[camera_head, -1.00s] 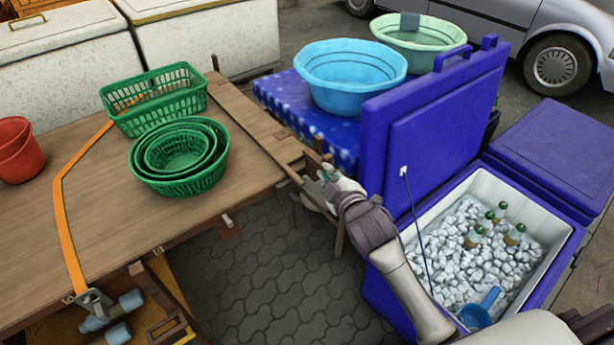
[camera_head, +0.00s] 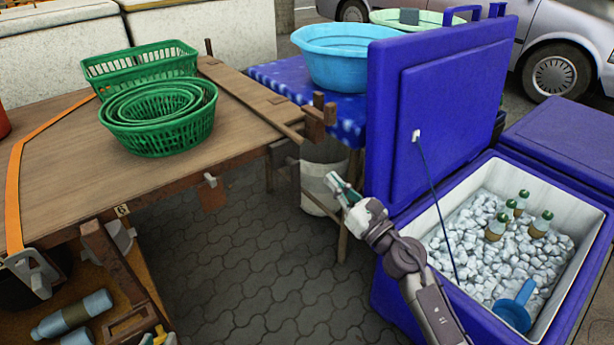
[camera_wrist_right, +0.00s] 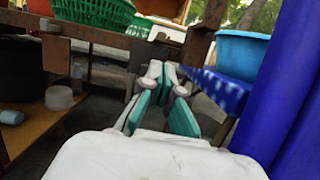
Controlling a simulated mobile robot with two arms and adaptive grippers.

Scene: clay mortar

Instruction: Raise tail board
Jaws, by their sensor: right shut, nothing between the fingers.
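A wooden plank (camera_head: 243,98) lies flat along the right end of the wooden table (camera_head: 60,175); it looks like the tail board, though I cannot tell for sure. A short upright wooden post (camera_head: 318,116) stands at its near right corner. My right gripper (camera_head: 336,184) is below and in front of that post, in the gap between table and cooler. Its teal-padded fingers (camera_wrist_right: 160,78) are shut and empty, apart from the plank. In the right wrist view, the table underside and a wooden post (camera_wrist_right: 200,40) lie beyond the fingers. My left gripper is not in view.
A blue cooler (camera_head: 385,215) with its lid (camera_head: 440,115) raised stands right of my arm. A blue basin (camera_head: 340,55) rests on a blue-covered table. Green baskets (camera_head: 165,138) sit on the wooden table. A white bucket (camera_head: 318,170) stands behind my gripper. Paving below is clear.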

